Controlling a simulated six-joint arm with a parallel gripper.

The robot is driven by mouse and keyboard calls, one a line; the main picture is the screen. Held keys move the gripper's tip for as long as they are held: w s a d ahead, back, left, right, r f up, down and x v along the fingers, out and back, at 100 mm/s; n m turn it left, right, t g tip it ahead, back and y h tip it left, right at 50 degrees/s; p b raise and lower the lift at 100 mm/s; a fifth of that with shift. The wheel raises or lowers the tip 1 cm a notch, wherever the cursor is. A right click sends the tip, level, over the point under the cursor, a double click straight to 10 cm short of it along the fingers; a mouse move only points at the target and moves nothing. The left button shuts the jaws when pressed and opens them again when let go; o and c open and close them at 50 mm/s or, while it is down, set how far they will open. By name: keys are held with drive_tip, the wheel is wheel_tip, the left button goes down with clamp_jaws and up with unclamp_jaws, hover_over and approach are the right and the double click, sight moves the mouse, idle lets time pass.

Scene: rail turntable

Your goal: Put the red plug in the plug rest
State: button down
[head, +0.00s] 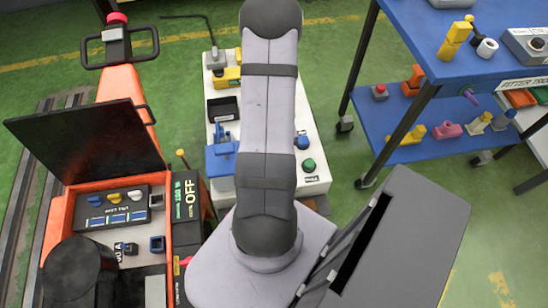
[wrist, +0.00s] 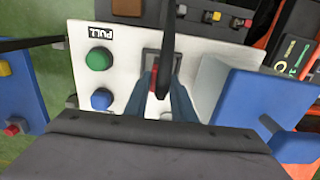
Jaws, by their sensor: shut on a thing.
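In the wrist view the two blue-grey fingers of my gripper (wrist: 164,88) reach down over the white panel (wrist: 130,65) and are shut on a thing. A small red part, which I take for the red plug (wrist: 153,78), shows between them. A black bar or cord crosses in front and hides much of it. The fingers lie at a dark square fitting (wrist: 150,60) on the panel; I cannot tell whether the plug is inside it. In the head view my arm hides the gripper and plug. I cannot identify the plug rest for certain.
A green button (wrist: 98,58) and a blue button (wrist: 101,99) stand beside the fingers. A blue block (wrist: 245,110) rises on the other side. An orange cart (head: 118,85) with a raised black lid stands left; blue shelves (head: 430,125) with several small parts stand right.

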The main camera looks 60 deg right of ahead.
drive_tip(key=shift+f, duration=0.15)
drive_tip(key=c, duration=1.5)
unclamp_jaws()
wheel_tip(320, 180, up, 12)
drive_tip(key=shift+r+p, duration=0.2)
drive_tip(key=shift+p, duration=0.8)
